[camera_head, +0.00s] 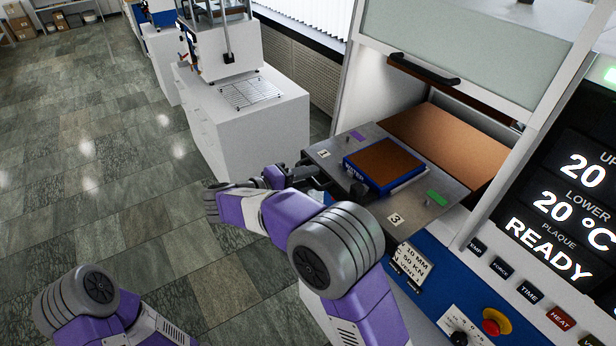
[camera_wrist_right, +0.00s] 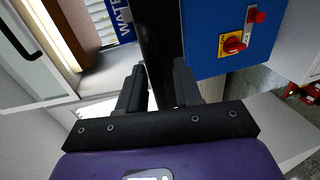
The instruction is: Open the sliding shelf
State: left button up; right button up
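The sliding shelf (camera_head: 409,207) is a grey metal plate that sticks out of the press opening at the front. It bears a blue-framed block with a brown top (camera_head: 384,163) and small number labels. My right gripper (camera_head: 312,172) is at the shelf's near left edge, by a dark handle part. In the right wrist view, my right gripper's two fingers (camera_wrist_right: 160,88) stand apart, with a black bar (camera_wrist_right: 159,35) reaching up from between them; whether they press on it is unclear. My left arm shows at the lower left, its gripper out of frame.
The press door with a black handle (camera_head: 424,69) is above the opening. A control panel with a lit screen (camera_head: 568,200) and a red emergency knob (camera_head: 495,321) is at the right. Another white press cabinet (camera_head: 240,125) stands behind. The tiled floor at the left is clear.

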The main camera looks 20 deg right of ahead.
jog(key=shift+r, duration=0.1)
jog(key=v, duration=0.7)
jog(key=shift+a, duration=0.3)
jog(key=shift+s, duration=0.1)
